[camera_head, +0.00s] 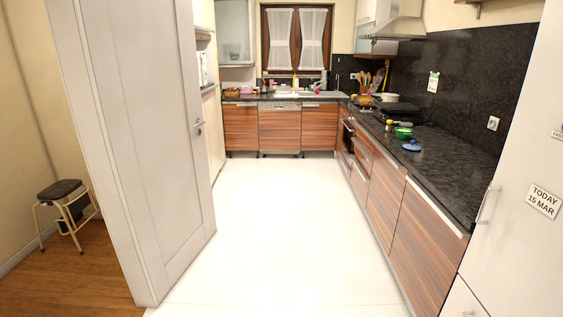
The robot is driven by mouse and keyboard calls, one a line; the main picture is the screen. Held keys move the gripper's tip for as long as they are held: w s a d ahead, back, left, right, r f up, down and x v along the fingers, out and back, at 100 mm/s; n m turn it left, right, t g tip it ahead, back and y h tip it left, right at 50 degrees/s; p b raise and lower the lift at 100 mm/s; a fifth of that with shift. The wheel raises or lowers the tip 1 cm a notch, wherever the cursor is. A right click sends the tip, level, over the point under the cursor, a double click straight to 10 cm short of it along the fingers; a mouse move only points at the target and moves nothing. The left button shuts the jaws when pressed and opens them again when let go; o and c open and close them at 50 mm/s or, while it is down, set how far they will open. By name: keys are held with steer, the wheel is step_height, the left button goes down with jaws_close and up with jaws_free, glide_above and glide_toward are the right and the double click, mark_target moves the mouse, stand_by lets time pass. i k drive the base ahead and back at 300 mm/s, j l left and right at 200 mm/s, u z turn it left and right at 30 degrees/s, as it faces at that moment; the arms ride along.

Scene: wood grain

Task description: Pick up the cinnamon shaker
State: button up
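A small dark jar-like item with a yellowish top (389,125) stands on the dark right-hand counter (450,165), near its front edge. It may be the cinnamon shaker, but it is too small to read or tell for sure. A green bowl or pot (403,132) sits just to its right, and a blue lidded dish (411,146) lies nearer to me. My gripper is not in the view, so its state does not show.
A white tiled floor (270,230) runs clear between an open white door (150,150) on the left and striped wood cabinets (385,200) on the right. A white fridge (520,240) stands close at right. A stool (66,212) is beyond the door.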

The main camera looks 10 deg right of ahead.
mark_target(389, 122)
steer(key=i+z, duration=0.1)
steer(key=i, duration=1.7)
steer(key=i+z, duration=0.2)
steer(key=i, duration=0.4)
steer(key=i+j+z, duration=0.15)
steer(key=i, duration=0.4)
steer(key=i+j+z, duration=0.2)
steer(key=i, duration=0.4)
steer(key=i+j+z, duration=0.1)
steer(key=i+z, duration=0.2)
steer(key=i+j+z, duration=0.3)
steer(key=i, duration=0.2)
steer(key=l, duration=0.1)
